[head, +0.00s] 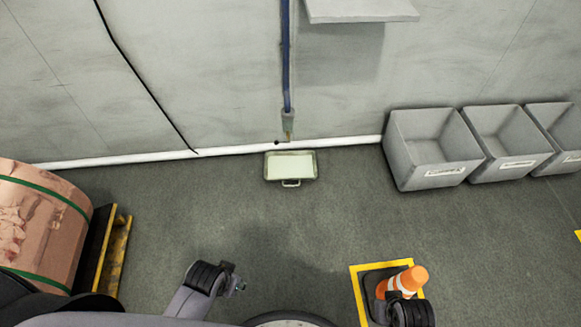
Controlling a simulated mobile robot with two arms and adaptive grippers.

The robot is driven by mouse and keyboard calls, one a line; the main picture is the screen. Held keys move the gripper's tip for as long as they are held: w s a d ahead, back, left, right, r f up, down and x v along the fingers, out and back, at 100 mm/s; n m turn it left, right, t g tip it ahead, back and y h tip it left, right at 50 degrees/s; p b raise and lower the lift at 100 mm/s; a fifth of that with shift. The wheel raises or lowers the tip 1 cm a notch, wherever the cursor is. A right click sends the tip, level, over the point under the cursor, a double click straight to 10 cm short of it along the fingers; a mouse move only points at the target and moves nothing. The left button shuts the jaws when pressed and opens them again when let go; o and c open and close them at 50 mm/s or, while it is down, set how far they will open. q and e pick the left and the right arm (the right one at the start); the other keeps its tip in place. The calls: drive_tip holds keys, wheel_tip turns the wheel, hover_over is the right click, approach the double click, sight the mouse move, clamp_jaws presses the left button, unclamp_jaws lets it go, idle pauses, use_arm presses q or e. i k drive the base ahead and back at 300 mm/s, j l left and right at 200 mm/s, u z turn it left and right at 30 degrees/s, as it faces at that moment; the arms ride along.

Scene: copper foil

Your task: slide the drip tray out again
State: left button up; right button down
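The drip tray (290,154) is a shallow pale beige rectangular tray with a small handle (291,184) on its near side. It lies on the floor close to the foot of the wall, below a blue pipe (286,60) with a grey end piece. My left gripper (238,284) is at the lower middle, well short of the tray and to its left, touching nothing that I can see. My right arm's dark end (408,312) is at the lower right, in front of the cone; its fingers cannot be made out.
An orange and white cone (410,278) stands in a yellow-marked square (358,290). Grey bins (405,160) line the wall at right. A copper foil coil (40,225) and a yellow-edged rack (118,255) are at left. Floor before the tray is clear. A shelf (360,10) juts overhead.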

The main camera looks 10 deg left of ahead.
sight(300, 165)
drive_tip(key=i+j, duration=0.75)
drive_tip(key=i+j+z, duration=0.15)
drive_tip(key=i+j, duration=0.55)
drive_tip(key=j, duration=0.15)
